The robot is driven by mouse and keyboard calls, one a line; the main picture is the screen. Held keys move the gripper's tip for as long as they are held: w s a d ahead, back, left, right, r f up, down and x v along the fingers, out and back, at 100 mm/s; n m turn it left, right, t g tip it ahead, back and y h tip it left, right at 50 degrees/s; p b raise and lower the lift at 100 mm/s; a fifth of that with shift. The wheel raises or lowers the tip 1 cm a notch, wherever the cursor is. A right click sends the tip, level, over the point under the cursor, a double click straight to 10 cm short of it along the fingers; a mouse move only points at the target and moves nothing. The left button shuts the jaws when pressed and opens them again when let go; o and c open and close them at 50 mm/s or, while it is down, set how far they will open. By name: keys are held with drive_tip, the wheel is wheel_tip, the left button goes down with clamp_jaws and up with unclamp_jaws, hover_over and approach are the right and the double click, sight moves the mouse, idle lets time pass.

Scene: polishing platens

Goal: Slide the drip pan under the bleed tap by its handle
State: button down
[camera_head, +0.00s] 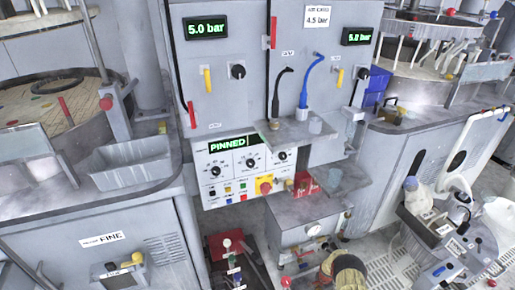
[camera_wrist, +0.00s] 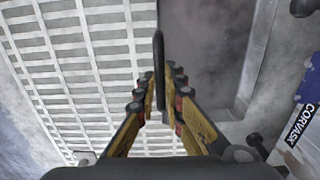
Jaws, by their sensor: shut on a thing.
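In the wrist view my gripper (camera_wrist: 160,82) is shut, with its yellow fingers on either side of a thin dark upright bar, the handle (camera_wrist: 158,48). A smooth grey surface with a lighter edge lies just beyond and right of it; it may be the drip pan, but I cannot tell for sure. In the head view my gripper and the handle cannot be made out clearly. A grey box (camera_head: 298,234) with a label stands low at the centre, with a small brass fitting (camera_head: 346,216) at its right. I cannot tell which fitting is the bleed tap.
White floor grating (camera_wrist: 85,60) fills the left of the wrist view and shows at the lower right of the head view (camera_head: 385,272). The control panel (camera_head: 240,165) reads PINNED.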

drive_tip(key=shift+w+a, duration=0.25)
drive_tip(key=shift+w, duration=0.55)
drive_tip(key=shift+w+a, duration=0.25)
drive_tip(key=shift+w, duration=0.65)
